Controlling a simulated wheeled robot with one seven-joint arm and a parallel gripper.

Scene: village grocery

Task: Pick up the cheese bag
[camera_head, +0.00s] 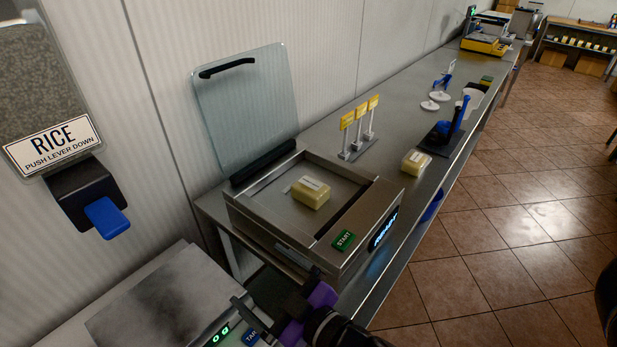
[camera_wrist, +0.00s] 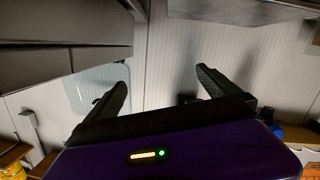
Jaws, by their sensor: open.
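A yellow block-like pack with a white label (camera_head: 311,192) lies on the steel bed of the vacuum sealer (camera_head: 262,207), whose clear lid stands open. A second, similar yellow pack (camera_head: 416,161) lies on the counter behind the sealer, to its right. I cannot tell from the labels which is the cheese bag. My gripper (camera_head: 276,289) is low in front of the sealer, apart from both packs. In the wrist view my gripper (camera_wrist: 160,86) has its two dark fingers spread with nothing between them; neither pack shows there.
The clear lid (camera_head: 243,95) rises at the sealer's back left. Yellow signs (camera_head: 359,112) and a blue-handled tool (camera_head: 446,132) stand on the long counter (camera_head: 395,110). A scale (camera_head: 165,305) is at lower left, below the rice dispenser (camera_head: 85,190).

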